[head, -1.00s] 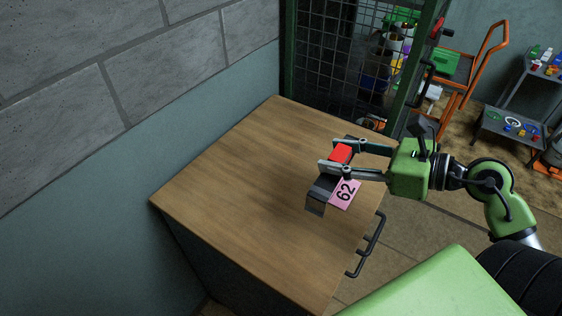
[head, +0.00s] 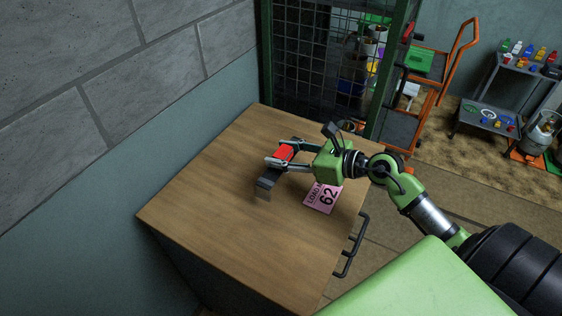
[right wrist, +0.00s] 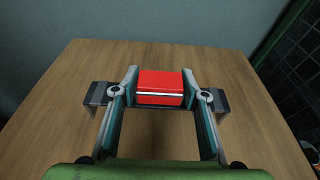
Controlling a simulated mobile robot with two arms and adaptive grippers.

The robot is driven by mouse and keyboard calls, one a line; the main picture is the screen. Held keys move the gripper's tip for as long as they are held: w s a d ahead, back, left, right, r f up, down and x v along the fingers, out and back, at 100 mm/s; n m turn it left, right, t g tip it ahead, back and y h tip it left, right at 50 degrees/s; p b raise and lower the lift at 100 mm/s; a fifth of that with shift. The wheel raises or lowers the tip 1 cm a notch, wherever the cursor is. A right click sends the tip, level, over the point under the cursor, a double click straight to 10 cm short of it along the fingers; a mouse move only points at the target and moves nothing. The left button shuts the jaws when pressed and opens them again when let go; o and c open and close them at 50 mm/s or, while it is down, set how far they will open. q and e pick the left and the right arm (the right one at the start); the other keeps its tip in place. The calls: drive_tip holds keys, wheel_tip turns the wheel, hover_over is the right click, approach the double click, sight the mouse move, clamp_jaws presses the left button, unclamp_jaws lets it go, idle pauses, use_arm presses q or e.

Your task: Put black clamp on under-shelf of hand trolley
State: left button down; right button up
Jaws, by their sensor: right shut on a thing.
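The black clamp (head: 266,184) has a red block-shaped middle with a pale stripe. My right gripper (head: 284,154) is shut on the red middle. In the right wrist view the red part (right wrist: 160,88) sits between the fingertips, and a dark end of the clamp (right wrist: 98,94) shows outside each finger. The clamp is over the wooden cabinet top; I cannot tell whether it touches it. My left gripper is not in view.
A mesh cage (head: 315,60) stands behind the cabinet. A grey cart (head: 492,118) with bottles stands at the far right. Floor is open between cabinet and trolley.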

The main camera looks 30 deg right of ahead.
drive_tip(key=shift+w+f, duration=0.2)
drive_tip(key=shift+w, duration=0.05)
drive_tip(key=shift+w+a+f, duration=0.1)
drive_tip(key=shift+f, duration=1.55)
drive_tip(key=shift+f, duration=0.1)
drive_tip(key=shift+f, duration=0.2)
drive_tip(key=o, duration=1.2)
drive_tip(key=shift+r, duration=0.1)
